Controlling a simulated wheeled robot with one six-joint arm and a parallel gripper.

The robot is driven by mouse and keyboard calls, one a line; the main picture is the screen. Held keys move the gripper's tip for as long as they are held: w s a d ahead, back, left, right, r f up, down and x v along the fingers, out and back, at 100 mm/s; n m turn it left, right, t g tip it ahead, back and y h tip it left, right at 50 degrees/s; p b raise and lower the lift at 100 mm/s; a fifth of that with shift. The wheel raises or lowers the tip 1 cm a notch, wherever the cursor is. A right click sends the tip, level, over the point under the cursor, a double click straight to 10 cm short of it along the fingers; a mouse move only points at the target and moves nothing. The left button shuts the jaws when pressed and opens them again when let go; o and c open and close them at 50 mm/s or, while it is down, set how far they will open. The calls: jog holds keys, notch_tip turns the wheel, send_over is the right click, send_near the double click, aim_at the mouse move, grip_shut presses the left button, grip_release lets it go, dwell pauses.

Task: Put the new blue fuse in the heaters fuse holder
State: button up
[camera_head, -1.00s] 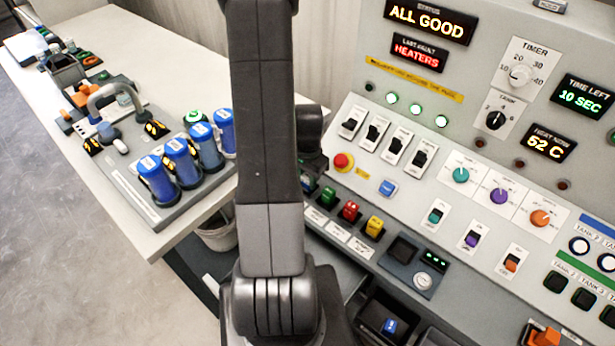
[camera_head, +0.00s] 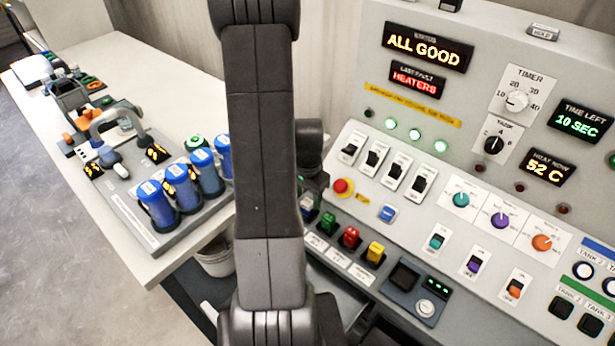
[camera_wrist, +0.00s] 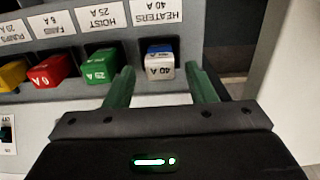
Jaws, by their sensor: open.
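In the wrist view the blue fuse (camera_wrist: 159,62), with a pale 40 A face, stands at the upside-down HEATERS 40 A label (camera_wrist: 157,14). It is in line with the other fuses; how deep it sits cannot be told. My gripper (camera_wrist: 161,78) is open, with one green finger on each side of the fuse and a visible gap at each. The holder itself is mostly hidden by the fuse. In the head view my arm hides the blue fuse and most of my gripper.
Beside it stand the green fuse (camera_wrist: 101,66), red fuse (camera_wrist: 50,70) and yellow fuse (camera_wrist: 12,74). They also show in the head view as green (camera_head: 327,223), red (camera_head: 351,237) and yellow (camera_head: 375,252). The status display (camera_head: 427,46) reads ALL GOOD. A bench (camera_head: 185,95) is at left.

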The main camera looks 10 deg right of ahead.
aim_at(308, 202)
notch_tip(308, 202, up, 9)
dwell(0.4)
jog(key=shift+s+f, duration=0.1)
jog(key=shift+f, duration=0.05)
